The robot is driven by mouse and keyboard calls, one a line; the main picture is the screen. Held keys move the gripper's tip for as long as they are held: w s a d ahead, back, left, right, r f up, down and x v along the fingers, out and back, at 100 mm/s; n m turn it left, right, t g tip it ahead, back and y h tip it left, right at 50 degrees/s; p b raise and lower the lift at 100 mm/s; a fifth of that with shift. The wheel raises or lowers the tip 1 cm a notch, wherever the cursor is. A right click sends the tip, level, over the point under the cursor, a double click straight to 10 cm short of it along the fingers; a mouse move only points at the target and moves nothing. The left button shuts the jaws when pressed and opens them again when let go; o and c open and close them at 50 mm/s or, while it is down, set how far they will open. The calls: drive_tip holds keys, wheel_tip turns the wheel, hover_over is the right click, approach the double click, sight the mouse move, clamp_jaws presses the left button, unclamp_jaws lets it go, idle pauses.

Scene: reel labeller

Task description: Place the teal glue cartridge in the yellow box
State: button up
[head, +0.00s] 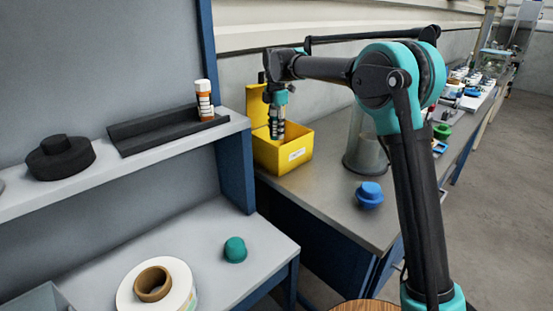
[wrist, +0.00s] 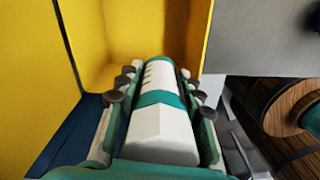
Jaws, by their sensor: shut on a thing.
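The yellow box (head: 284,154) stands open on the bench in the head view, with its lid raised at the back. My gripper (head: 277,122) points down at the box opening. In the wrist view, my gripper (wrist: 158,82) is shut on the teal glue cartridge (wrist: 163,130), a white tube with teal bands. The cartridge lies lengthwise between the fingers, and its far end points into the yellow box (wrist: 125,25). Whether it touches the box floor cannot be told. In the head view the cartridge is hard to make out between the fingers.
A clear jar (head: 365,150) and a blue knobbed object (head: 369,195) stand right of the box. A blue upright (head: 232,160) is close on its left. A white reel (head: 130,291) lies lower left.

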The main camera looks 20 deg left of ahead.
wheel_tip(320, 180, down, 13)
drive_tip(key=shift+r, duration=0.2)
idle(0.3)
drive_tip(key=o, duration=1)
drive_tip(key=shift+f, duration=0.1)
wheel_tip(320, 180, up, 12)
drive_tip(key=shift+r, duration=0.15)
drive_tip(key=shift+d, duration=0.1)
